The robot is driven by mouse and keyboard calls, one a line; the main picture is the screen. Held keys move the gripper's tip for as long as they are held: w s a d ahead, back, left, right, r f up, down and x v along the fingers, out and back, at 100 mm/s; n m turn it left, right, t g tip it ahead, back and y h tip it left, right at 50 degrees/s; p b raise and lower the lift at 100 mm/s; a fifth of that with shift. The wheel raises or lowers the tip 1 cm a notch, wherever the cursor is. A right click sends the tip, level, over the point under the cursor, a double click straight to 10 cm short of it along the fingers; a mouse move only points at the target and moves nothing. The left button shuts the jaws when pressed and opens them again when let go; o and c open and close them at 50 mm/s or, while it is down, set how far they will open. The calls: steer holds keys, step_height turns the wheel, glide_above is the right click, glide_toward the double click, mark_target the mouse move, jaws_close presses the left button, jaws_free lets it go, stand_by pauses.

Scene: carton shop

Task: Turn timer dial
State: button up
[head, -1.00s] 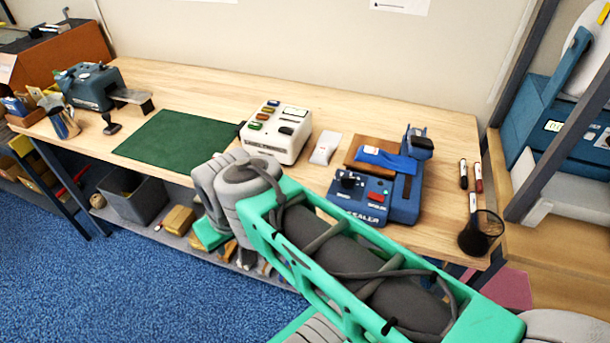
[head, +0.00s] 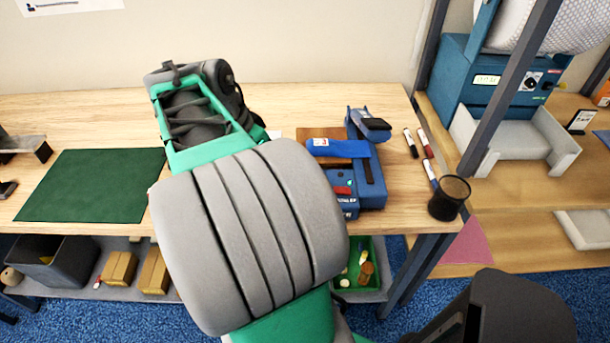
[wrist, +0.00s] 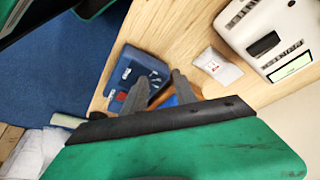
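The blue sealer (head: 372,185) stands on the bench at the right, partly covered by my arm in the head view. Its red button shows beside my arm, but its black front knob is hidden there. The sealer's front panel (wrist: 133,72) shows in the wrist view, with a red patch and dark markings; I cannot clearly make out the dial. My gripper (wrist: 161,76) has its two grey fingers apart with nothing visible between them. They appear over the sealer's front; contact cannot be told. The gripper is hidden in the head view.
A white device (wrist: 262,40) and a small pale block (wrist: 217,66) lie near the gripper. Several markers (head: 425,150) and a black mesh cup (head: 449,198) are right of the sealer. A green mat (head: 95,185) lies left. A blue machine (head: 490,85) stands on the right shelf.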

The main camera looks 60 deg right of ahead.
steer(key=s+d+f+m, duration=0.2)
steer(key=s+d+f+m+g, duration=0.1)
steer(key=s+d+f+m, duration=0.1)
steer(key=s, duration=0.1)
steer(key=s+d+f+m+g, duration=0.1)
steer(key=s+d+f, duration=0.1)
steer(key=s, duration=0.1)
steer(key=shift+s+d+f+m+y+b, duration=0.2)
steer(key=shift+d+f+m+y+b, duration=0.1)
steer(key=shift+d+m, duration=0.1)
steer(key=shift+d+f, duration=0.1)
steer(key=shift+f, duration=0.3)
jaws_close()
